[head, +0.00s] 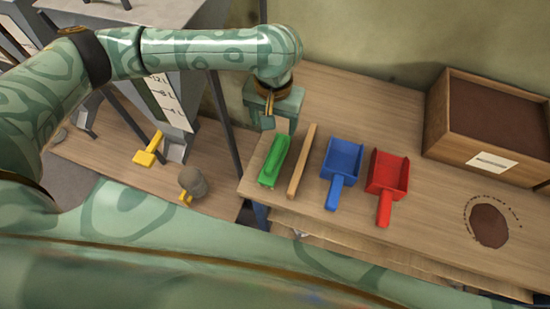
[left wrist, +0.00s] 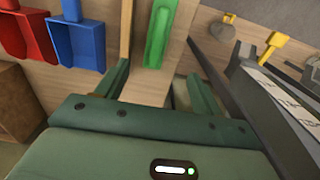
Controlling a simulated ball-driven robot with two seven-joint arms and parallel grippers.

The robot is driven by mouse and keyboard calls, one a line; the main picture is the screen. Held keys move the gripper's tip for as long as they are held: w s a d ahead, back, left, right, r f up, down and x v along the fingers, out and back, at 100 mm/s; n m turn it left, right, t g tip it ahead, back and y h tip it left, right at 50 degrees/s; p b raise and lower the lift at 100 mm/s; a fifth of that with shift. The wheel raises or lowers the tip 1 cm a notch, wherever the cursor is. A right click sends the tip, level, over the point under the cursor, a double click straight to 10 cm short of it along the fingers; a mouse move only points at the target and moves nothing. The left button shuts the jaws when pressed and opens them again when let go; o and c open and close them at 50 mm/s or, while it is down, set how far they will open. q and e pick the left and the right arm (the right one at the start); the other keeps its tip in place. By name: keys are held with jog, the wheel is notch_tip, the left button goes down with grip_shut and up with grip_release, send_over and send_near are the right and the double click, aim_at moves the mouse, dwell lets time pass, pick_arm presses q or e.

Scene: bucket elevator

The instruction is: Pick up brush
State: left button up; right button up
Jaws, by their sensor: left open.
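A green, elongated object (head: 273,160), apparently the brush, lies on the wooden table near its left edge. It also shows at the top of the left wrist view (left wrist: 160,36); its bristles cannot be made out. My left gripper (head: 280,123) points down just beyond the far end of the green object. It is open and empty, with its two fingers apart in the left wrist view (left wrist: 150,86). The green object's near part lies ahead of the gap between the fingers. My right gripper is not in view.
A wooden stick (head: 302,160) lies close beside the green object. A blue scoop (head: 342,162) and a red scoop (head: 387,175) lie further right. A wooden box of brown material (head: 500,105) stands at the back right. A dark metal post (head: 220,115) stands left of the table.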

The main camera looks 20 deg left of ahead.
aim_at(275, 153)
pick_arm(q)
notch_tip(275, 153, down, 10)
jog(key=b, duration=0.4)
jog(key=shift+d+f+b, duration=0.1)
jog(key=shift+f+b, duration=0.05)
jog(key=shift+b, duration=0.15)
jog(key=f+b, duration=0.3)
jog(key=f, duration=0.2)
jog(key=shift+s+d+f+b, duration=0.15)
jog(key=shift+s+b, duration=0.05)
jog(key=shift+b, duration=0.2)
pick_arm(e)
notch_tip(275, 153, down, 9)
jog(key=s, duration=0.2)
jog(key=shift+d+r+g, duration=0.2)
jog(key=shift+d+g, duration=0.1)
pick_arm(q)
jog(key=shift+c, duration=0.4)
jog(key=c, duration=0.9)
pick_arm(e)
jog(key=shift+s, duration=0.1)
